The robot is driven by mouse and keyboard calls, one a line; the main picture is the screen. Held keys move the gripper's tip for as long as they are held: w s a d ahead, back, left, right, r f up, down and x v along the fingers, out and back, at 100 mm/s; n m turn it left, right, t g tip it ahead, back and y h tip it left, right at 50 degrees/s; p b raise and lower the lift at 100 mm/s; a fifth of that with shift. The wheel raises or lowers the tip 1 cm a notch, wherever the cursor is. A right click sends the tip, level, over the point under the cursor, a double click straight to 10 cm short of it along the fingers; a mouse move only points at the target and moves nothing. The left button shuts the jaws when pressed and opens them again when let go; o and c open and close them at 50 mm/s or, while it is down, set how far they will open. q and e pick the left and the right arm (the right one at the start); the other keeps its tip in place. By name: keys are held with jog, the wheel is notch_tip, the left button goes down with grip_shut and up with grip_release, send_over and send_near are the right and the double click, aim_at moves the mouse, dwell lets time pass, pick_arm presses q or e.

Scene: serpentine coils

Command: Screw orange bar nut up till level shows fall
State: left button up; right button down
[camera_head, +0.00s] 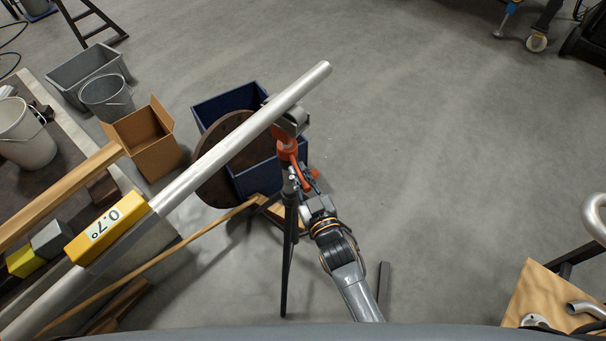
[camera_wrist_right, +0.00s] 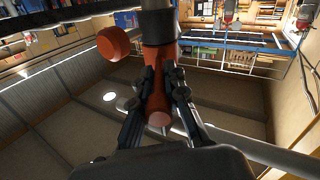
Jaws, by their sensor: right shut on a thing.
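The orange bar nut (camera_head: 287,148) sits on the stand's post beneath the pipe's cradle (camera_head: 293,121). My right gripper (camera_head: 303,183) reaches it from below right in the head view. In the right wrist view my right gripper (camera_wrist_right: 164,88) is shut on the orange bar nut (camera_wrist_right: 160,118), with one bar end showing between the fingers. Another orange round end (camera_wrist_right: 113,42) sticks out to the left. The yellow level (camera_head: 107,228) sits on the long metal pipe (camera_head: 243,133) and reads 0.7°. The pipe slopes across the head view. My left gripper is out of view.
The dark tripod stand (camera_head: 288,240) stands beside my right arm. Behind it are a blue crate (camera_head: 222,104) and a brown round disc (camera_head: 215,185). A cardboard box (camera_head: 158,150) and buckets (camera_head: 106,98) are at left. Open floor (camera_head: 450,150) lies right.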

jog(key=shift+a, duration=0.1)
dwell(0.3)
jog(key=c, duration=1.4)
grip_release()
jog(key=shift+o, duration=0.2)
jog(key=v, duration=1.2)
